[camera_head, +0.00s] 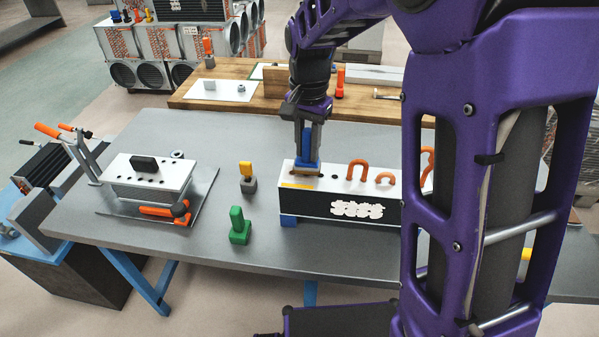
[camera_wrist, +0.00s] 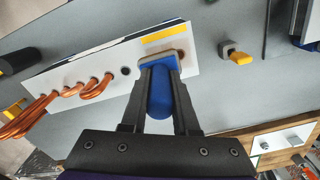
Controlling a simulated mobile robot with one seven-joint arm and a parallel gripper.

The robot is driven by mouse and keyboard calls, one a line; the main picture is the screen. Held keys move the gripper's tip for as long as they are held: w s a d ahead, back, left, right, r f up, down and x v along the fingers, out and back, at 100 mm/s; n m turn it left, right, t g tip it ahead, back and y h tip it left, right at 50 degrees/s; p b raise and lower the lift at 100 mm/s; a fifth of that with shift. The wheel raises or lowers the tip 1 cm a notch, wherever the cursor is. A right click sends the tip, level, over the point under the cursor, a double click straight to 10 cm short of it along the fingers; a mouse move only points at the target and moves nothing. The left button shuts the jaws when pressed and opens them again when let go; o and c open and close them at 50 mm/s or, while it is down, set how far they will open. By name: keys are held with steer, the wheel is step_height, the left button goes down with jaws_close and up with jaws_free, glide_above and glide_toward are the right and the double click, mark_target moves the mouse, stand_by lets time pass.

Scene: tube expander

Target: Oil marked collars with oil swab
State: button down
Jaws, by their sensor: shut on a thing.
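My gripper (camera_head: 308,140) points down over the left end of the coil block (camera_head: 335,203). It is shut on the blue handle of the oil swab (camera_head: 307,163), which also shows in the wrist view (camera_wrist: 160,92). The swab's tan pad (camera_wrist: 174,55) is at the white top plate (camera_wrist: 105,72), beside a yellow strip (camera_wrist: 165,34). I cannot tell if the pad presses on the plate. It hides whatever collar lies under it. One dark open collar (camera_wrist: 125,70) shows beside the swab. Copper bends (camera_wrist: 75,90) rise from the other collars.
A yellow-handled tool (camera_head: 246,172) and a green tool (camera_head: 239,228) stand on the grey table (camera_head: 200,262) left of the block. A white fixture (camera_head: 150,175) with an orange handle sits further left. A wooden bench (camera_head: 250,105) is behind. Open table lies between.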

steer(key=shift+f, duration=0.4)
steer(key=shift+f, duration=0.35)
steer(key=a+r, duration=0.2)
steer(key=a, duration=0.1)
steer(key=shift+w+a+r, duration=0.1)
steer(key=shift+w+a, duration=0.05)
steer(key=shift+w, duration=0.2)
stand_by(0.4)
stand_by(0.4)
step_height(320, 180, up, 5)
steer(key=p, duration=0.4)
